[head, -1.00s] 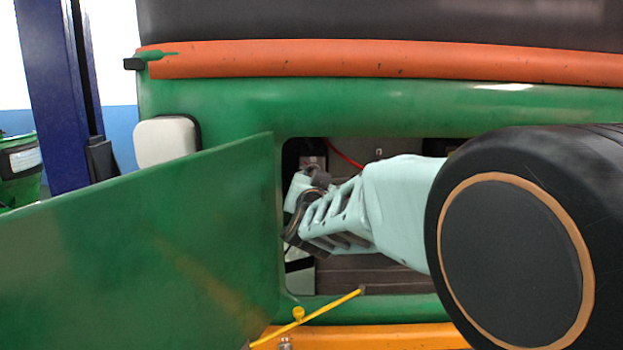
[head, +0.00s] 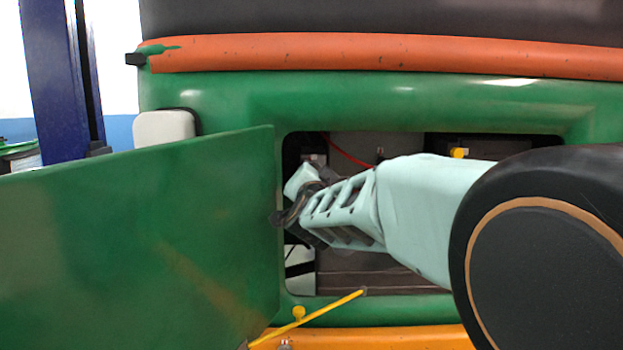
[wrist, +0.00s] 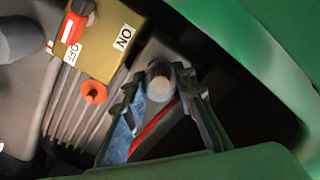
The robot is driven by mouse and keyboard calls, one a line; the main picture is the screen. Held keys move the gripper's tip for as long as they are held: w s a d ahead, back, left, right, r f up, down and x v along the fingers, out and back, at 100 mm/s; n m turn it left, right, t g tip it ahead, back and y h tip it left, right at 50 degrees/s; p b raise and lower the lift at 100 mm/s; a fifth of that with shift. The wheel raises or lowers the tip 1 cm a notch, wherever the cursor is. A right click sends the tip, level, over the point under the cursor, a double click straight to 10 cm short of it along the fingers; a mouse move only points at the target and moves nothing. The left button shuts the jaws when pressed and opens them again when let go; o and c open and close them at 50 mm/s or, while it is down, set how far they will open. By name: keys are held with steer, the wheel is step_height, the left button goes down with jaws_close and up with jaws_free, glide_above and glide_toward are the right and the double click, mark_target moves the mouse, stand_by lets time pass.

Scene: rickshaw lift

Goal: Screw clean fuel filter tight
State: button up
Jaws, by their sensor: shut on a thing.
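The fuel filter (wrist: 160,85) is a short cylinder with a dark side and a pale round end, in the upper middle of the wrist view. My gripper (wrist: 157,88) has one finger on each side of it and is shut on it. The filter sits against a grey surface; its threads and seat are hidden, so I cannot tell how tight it is. In the head view, my gripper (head: 290,212) is inside the left part of the open compartment (head: 345,280), and the filter cannot be made out.
A tan box (wrist: 110,40) with ON and OFF labels and a red switch (wrist: 75,22) is beside the filter. An orange ring (wrist: 93,92) and a red strip (wrist: 155,125) are close by. The open green door (head: 140,240) and a yellow rod (head: 325,307) border the compartment.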

steer(key=shift+d+m+b, duration=0.1)
steer(key=shift+m+b, duration=0.2)
steer(key=shift+m, duration=0.3)
steer(key=shift+r+m+b, duration=0.2)
steer(key=shift+m+b, duration=1.15)
steer(key=shift+m, duration=0.05)
steer(key=o, duration=0.7)
steer(key=shift+c, duration=0.2)
steer(key=o, duration=0.5)
steer(key=shift+w+f, duration=0.1)
steer(key=shift+w, duration=0.05)
steer(key=shift+c, duration=0.2)
steer(key=shift+f, duration=0.1)
steer(key=shift+c, duration=0.5)
